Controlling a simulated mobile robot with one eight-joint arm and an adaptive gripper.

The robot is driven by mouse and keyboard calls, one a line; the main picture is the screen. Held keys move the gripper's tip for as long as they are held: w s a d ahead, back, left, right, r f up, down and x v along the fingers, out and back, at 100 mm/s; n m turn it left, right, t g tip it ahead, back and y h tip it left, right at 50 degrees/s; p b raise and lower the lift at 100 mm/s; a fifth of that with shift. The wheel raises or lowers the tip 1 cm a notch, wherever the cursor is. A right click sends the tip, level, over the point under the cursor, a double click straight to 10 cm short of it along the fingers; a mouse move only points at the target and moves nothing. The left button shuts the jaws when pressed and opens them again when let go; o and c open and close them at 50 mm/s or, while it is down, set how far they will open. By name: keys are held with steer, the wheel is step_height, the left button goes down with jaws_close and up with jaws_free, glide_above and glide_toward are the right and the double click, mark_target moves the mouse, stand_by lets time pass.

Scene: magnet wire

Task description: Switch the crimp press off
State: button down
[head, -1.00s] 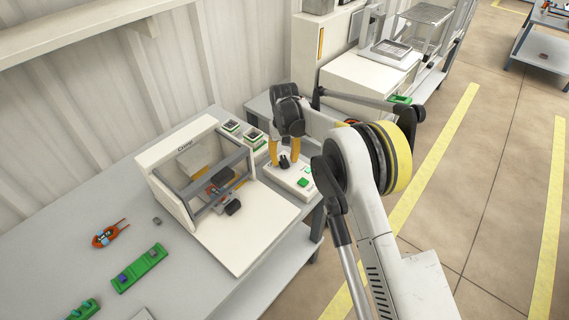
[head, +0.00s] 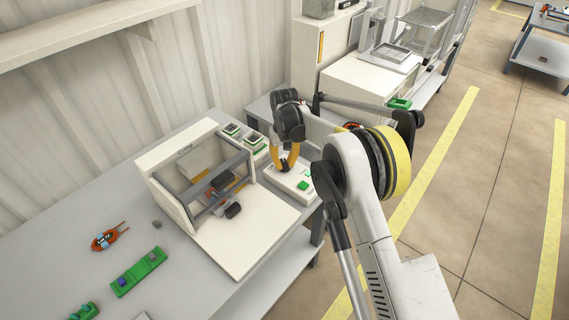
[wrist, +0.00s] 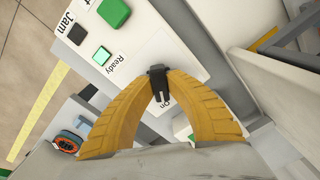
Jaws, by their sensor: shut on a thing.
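The crimp press (head: 180,155), a cream machine marked "Crimp", stands on the grey bench. Its white control panel (head: 293,190) lies to its right. The panel also fills the upper middle of the wrist view (wrist: 150,38). A small black knob (wrist: 158,83) sits on the panel, with an "On" label beside it, partly covered. My gripper (head: 285,168) points down at the panel. In the wrist view its yellow fingers (wrist: 158,76) are shut on the knob, with their tips touching its sides.
The panel also carries a green button (wrist: 114,12), a pale green "Ready" light (wrist: 102,56) and a dark "Jam" light (wrist: 77,35). A green tray (head: 138,272) and orange tool (head: 108,237) lie at left.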

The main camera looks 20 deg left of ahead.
mark_target(284, 163)
steer(key=n, duration=0.7)
steer(key=shift+p, duration=0.3)
steer(key=n, duration=0.6)
steer(key=shift+n, duration=0.3)
steer(key=c, duration=1.3)
jaws_free()
steer(key=shift+c, duration=0.2)
step_height(284, 163, up, 12)
